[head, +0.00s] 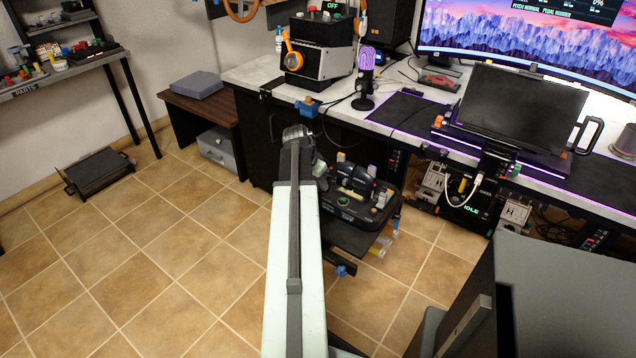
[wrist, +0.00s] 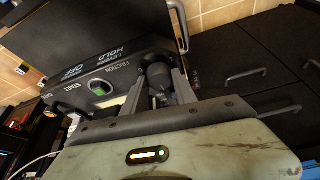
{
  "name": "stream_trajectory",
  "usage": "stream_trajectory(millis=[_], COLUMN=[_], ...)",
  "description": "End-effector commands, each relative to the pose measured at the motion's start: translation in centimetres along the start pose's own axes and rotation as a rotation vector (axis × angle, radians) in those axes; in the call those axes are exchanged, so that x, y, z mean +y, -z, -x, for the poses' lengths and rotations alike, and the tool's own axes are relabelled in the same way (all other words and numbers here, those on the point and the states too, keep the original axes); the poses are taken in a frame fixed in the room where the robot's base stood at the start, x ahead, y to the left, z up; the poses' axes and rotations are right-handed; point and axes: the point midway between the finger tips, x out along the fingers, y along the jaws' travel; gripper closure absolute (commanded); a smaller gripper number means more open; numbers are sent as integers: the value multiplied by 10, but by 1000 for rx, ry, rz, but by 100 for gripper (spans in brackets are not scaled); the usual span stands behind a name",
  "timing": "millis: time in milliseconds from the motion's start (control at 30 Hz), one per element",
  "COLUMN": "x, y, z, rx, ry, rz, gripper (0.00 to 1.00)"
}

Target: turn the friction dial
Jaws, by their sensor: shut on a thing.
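The friction dial (wrist: 158,74) is a dark round knob on the black control panel (wrist: 88,88), beside the white FRICTION lettering in the wrist view. My gripper (wrist: 161,86) has one finger on each side of the dial and is shut on it. In the head view the throttle panel (head: 352,207) stands low in front of the desk, and my arm reaches to its left end. The dial is hidden in the head view. I cannot tell how far the dial is turned.
A green-lit switch (wrist: 99,88) sits beside the dial on the panel. The desk (head: 240,76) with monitor and microphone runs behind. A grey cabinet (head: 565,300) is close at lower right.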

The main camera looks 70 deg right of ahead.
Motion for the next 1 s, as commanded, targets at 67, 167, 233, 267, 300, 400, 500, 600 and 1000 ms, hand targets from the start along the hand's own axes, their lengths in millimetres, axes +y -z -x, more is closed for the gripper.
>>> stream_trajectory(millis=[67, 167, 233, 267, 300, 400, 500, 600, 1000], x=[0, 0, -1, -1, -1, -1, -1, -1, 0], y=[0, 0, 0, 0, 0, 0, 0, 0, 2], z=[0, 0, 0, 0, 0, 0, 0, 2, 65], rx=[0, 0, 0, 0, 0, 0, 0, 0, 0], ry=[-1, -1, -1, -1, -1, -1, -1, -1, 0], rz=[0, 0, 0, 0, 0, 0, 0, 0, 0], gripper=[100, 100, 50, 45, 45, 45, 45, 45, 45])
